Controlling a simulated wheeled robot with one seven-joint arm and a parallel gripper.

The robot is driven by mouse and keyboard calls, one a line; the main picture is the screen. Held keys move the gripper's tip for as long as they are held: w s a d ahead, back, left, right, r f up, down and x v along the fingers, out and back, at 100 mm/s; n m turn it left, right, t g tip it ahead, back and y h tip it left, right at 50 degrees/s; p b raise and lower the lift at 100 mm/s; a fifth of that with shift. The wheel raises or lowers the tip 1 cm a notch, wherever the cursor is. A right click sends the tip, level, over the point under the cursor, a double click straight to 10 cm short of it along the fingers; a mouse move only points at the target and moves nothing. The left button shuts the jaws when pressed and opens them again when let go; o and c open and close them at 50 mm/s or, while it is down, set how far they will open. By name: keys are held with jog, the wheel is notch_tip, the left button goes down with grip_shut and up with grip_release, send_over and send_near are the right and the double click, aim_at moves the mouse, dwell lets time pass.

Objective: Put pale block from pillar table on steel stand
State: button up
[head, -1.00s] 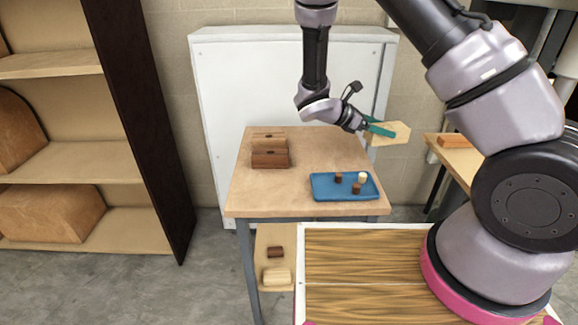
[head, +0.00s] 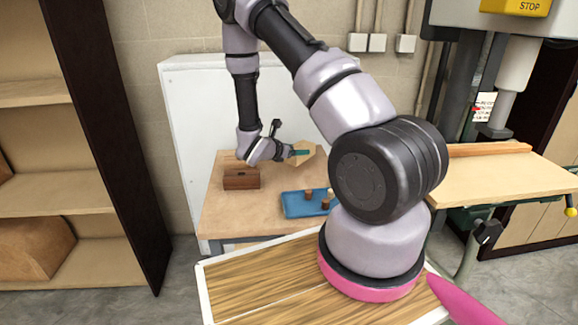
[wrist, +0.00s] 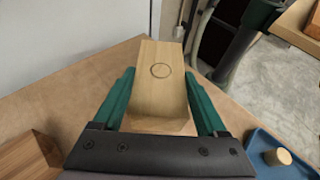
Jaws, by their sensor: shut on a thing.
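My gripper (head: 297,153) has green fingers and is shut on the pale block (wrist: 160,85), a light wooden piece with a ring mark on its upper face. The block also shows in the head view (head: 307,160), held at the back right of the wooden-topped stand with grey steel legs (head: 225,213). In the wrist view the stand's top (wrist: 80,105) lies beneath the block, with its edge close by. Whether the block touches the top I cannot tell. The pillar table (head: 490,172) is at the right, with an orange-brown strip along its back.
A dark brown block (head: 241,178) sits on the stand's left part. A blue tray (head: 292,208) with small pegs lies at its front right, partly behind my arm. A white cabinet (head: 190,110) stands behind; shelves (head: 55,205) are at the left. The stand's middle is clear.

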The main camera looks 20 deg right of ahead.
jog(key=shift+f, duration=2.3)
jog(key=shift+d, duration=0.1)
jog(key=shift+f, duration=0.15)
jog(key=o, duration=1.5)
